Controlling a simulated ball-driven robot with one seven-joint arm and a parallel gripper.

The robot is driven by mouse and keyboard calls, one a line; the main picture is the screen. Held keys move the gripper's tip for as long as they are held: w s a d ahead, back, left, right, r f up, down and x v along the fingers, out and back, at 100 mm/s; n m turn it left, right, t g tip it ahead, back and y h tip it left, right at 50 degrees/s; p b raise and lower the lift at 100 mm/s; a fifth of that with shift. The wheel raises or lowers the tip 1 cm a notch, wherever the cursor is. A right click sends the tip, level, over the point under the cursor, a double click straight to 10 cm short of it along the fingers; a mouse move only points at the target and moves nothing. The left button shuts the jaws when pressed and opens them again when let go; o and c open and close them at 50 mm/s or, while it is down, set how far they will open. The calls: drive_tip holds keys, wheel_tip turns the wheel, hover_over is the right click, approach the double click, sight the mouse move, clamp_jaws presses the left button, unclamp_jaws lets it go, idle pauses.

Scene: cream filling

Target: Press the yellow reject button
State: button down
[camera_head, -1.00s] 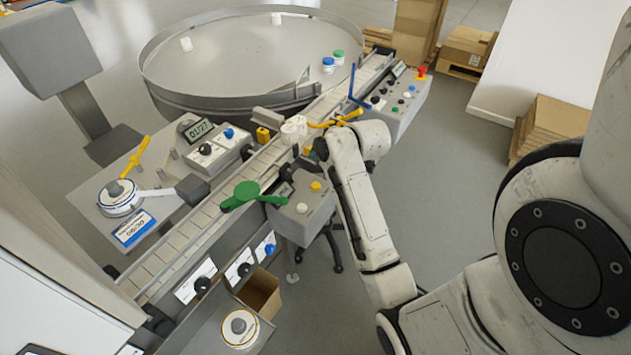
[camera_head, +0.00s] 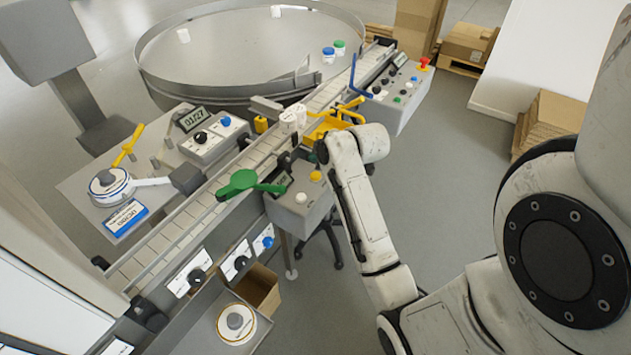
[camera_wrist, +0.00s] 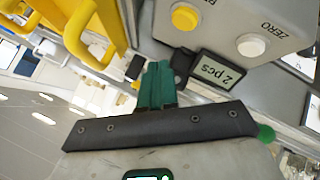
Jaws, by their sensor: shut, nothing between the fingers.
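The yellow button (camera_head: 315,176) sits on a small grey control box (camera_head: 302,218) beside the conveyor, above a white button (camera_head: 301,197). In the wrist view the yellow button (camera_wrist: 185,16) is at the top, partly cut text near it, with the white button (camera_wrist: 251,46) marked ZERO to its right. My gripper (camera_wrist: 157,72) shows there as green fingers, shut and empty, below and left of the yellow button and apart from it in the picture. The distance in depth cannot be told. In the head view my wrist largely hides the fingers, close to the box's far end.
A small display (camera_wrist: 220,70) reading "2 pcs" sits close right of my fingers. A yellow bracket (camera_head: 325,124) and white jars (camera_head: 292,118) are at the conveyor just beyond my wrist. A green paddle (camera_head: 245,184) lies over the belt.

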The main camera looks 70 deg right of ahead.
sight(317, 177)
drive_tip(key=shift+f+b, duration=0.75)
drive_tip(key=shift+f, duration=1.05)
drive_tip(key=shift+f, duration=0.1)
idle(0.5)
drive_tip(key=shift+f, duration=0.3)
drive_tip(key=shift+f+b, duration=0.35)
drive_tip(key=shift+f, duration=0.2)
idle(0.9)
drive_tip(key=shift+r, duration=0.15)
drive_tip(key=shift+r+p, duration=0.8)
drive_tip(key=shift+p, duration=0.15)
drive_tip(key=shift+r, duration=0.15)
wheel_tip(317, 177, up, 5)
drive_tip(key=p, duration=0.4)
drive_tip(key=shift+p, duration=0.4)
